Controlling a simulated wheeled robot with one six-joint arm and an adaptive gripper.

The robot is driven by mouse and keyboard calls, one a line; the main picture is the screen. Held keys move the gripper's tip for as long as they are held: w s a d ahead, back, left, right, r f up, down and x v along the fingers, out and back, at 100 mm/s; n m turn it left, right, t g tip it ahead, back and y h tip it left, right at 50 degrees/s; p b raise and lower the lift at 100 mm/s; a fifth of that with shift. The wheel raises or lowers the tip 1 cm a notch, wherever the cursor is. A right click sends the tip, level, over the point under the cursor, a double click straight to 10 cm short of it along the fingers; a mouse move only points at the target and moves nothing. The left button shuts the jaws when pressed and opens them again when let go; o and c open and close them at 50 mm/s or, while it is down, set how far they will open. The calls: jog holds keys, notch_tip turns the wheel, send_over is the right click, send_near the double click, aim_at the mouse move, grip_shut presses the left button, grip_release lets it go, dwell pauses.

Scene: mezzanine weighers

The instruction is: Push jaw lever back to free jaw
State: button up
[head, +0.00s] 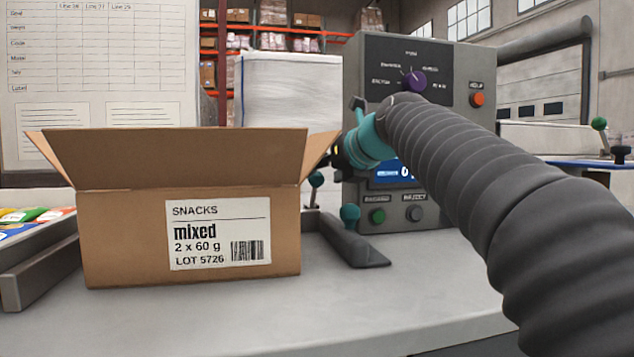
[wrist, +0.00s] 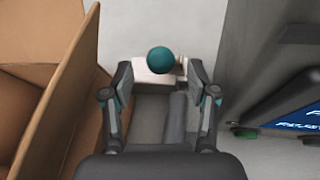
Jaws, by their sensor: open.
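A round teal knob (wrist: 160,60) shows in the wrist view above a pale block (wrist: 153,77). In the head view one teal knob (head: 316,178) stands on a thin stem behind the carton's right edge. A second teal knob (head: 349,212) stands nearer, by a dark sloping bar (head: 352,246). I cannot tell for certain which one the wrist view shows. My gripper (wrist: 162,78) is open and empty, its fingers either side of the knob in the picture; no contact is clear. In the head view it is partly hidden by my arm.
An open carton (head: 120,235) stands close on the left. The grey bench (head: 300,315) is clear in front.

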aim_at(320, 176)
jog(key=shift+x, duration=2.25)
grip_shut()
